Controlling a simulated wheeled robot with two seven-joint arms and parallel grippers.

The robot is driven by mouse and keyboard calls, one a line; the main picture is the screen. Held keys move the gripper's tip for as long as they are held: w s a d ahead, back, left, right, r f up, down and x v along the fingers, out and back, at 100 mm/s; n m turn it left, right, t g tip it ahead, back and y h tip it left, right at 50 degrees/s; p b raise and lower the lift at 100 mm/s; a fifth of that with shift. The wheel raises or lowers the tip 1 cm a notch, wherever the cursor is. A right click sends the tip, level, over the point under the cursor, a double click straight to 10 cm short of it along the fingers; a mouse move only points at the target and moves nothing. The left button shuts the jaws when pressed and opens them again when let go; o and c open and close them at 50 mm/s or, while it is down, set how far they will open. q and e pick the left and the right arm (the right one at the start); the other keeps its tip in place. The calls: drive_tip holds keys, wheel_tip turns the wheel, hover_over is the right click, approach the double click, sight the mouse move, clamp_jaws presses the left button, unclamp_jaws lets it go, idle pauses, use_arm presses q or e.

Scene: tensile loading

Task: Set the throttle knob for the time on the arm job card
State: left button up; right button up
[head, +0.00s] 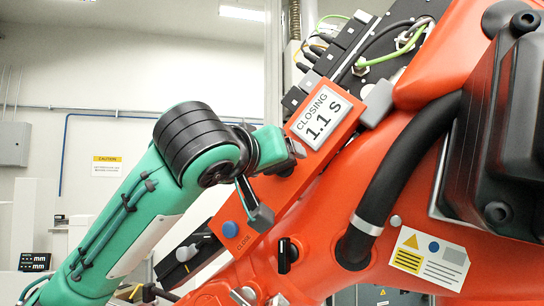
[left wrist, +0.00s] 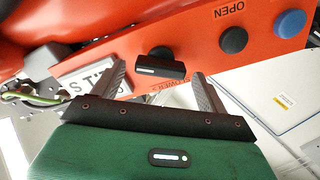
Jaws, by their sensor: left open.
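An orange panel (head: 230,213) is fixed along the large orange arm in the head view. Its white display (head: 320,118) reads "CLOSING 1.1 S"; in the left wrist view the display (left wrist: 88,82) is upside down and partly hidden by a finger. The black throttle knob (left wrist: 160,66), with a white line on its bar, shows in the left wrist view. My right gripper is not in view.
The panel also carries a black button (left wrist: 233,40) near the word "OPEN" and a blue button (left wrist: 290,23). A white card with a yellow triangle (head: 430,258) is on the orange arm. A thick black hose (head: 395,175) runs right of the panel. Cables lie above the display.

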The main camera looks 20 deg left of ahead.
use_arm(q)
drive_tip(key=shift+c, duration=0.3)
drive_tip(key=shift+s, duration=0.15)
drive_tip(key=c, duration=0.9)
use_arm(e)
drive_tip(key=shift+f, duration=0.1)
use_arm(q)
drive_tip(key=shift+d+m+b, duration=0.2)
drive_tip(key=shift+m+b, duration=0.95)
drive_tip(key=shift+m, duration=2.55)
drive_tip(key=shift+d+m+b, duration=0.2)
drive_tip(key=shift+m+b, duration=0.9)
drive_tip(key=shift+m, duration=2.6)
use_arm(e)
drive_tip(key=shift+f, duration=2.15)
